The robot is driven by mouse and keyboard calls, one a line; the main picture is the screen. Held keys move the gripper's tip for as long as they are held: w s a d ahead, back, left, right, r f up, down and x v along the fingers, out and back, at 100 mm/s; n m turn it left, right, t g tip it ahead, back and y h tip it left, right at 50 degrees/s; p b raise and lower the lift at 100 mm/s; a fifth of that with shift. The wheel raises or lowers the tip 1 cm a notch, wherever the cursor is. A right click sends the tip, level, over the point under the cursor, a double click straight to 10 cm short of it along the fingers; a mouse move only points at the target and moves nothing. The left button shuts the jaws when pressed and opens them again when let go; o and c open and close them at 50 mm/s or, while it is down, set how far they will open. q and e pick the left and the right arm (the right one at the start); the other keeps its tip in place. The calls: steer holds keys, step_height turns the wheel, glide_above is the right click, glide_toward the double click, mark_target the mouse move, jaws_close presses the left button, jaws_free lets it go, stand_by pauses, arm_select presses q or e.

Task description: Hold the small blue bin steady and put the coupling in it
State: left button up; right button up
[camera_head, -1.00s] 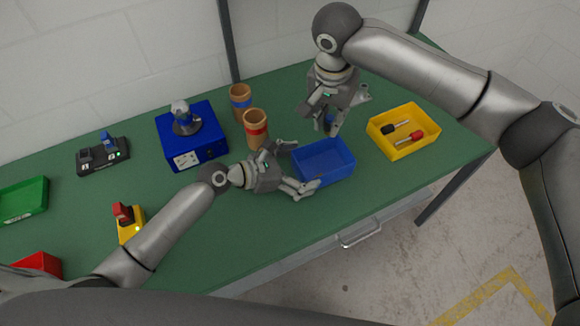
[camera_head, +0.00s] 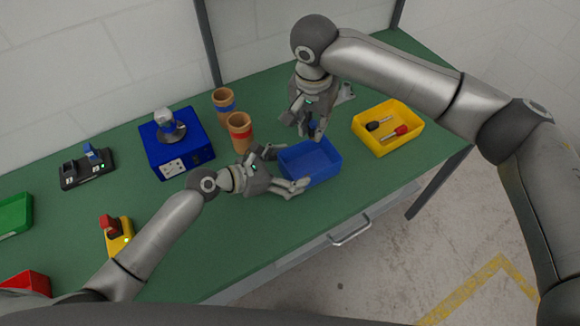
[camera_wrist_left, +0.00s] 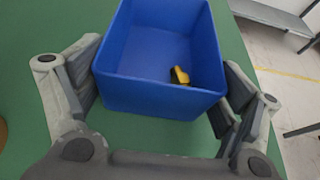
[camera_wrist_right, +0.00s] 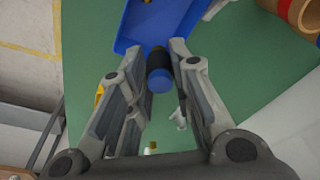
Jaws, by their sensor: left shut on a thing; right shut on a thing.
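The small blue bin (camera_head: 318,174) stands upright near the table's front edge; it also shows in the left wrist view (camera_wrist_left: 150,93). My left gripper (camera_head: 284,170) is shut on it, its fingers on opposite outer walls (camera_wrist_left: 162,85). A small yellow and dark item (camera_wrist_left: 179,75) shows inside the bin. My right gripper (camera_head: 312,133) points down at the bin's far side. It is shut on the coupling, a dark cylinder with a blue end (camera_wrist_right: 160,80), between its fingertips (camera_wrist_right: 160,50). The coupling overlaps the bin's rim in the right wrist view; I cannot tell its height.
A yellow bin (camera_head: 367,141) with red and black handled tools stands to the right. Two brown cups (camera_head: 239,132) and a blue box with a metal knob (camera_head: 177,157) stand to the left. The green table (camera_head: 240,225) is clear in front of the left gripper.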

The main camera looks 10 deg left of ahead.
steer(key=shift+f, duration=4.9)
steer(key=o, duration=1)
steer(key=shift+r, duration=0.1)
steer(key=r, duration=0.4)
steer(key=s+r, duration=0.1)
steer(key=r, duration=0.6)
steer(key=shift+s+a+r, duration=0.3)
steer(key=shift+s+r, duration=0.05)
arm_select(q)
steer(key=o, duration=0.8)
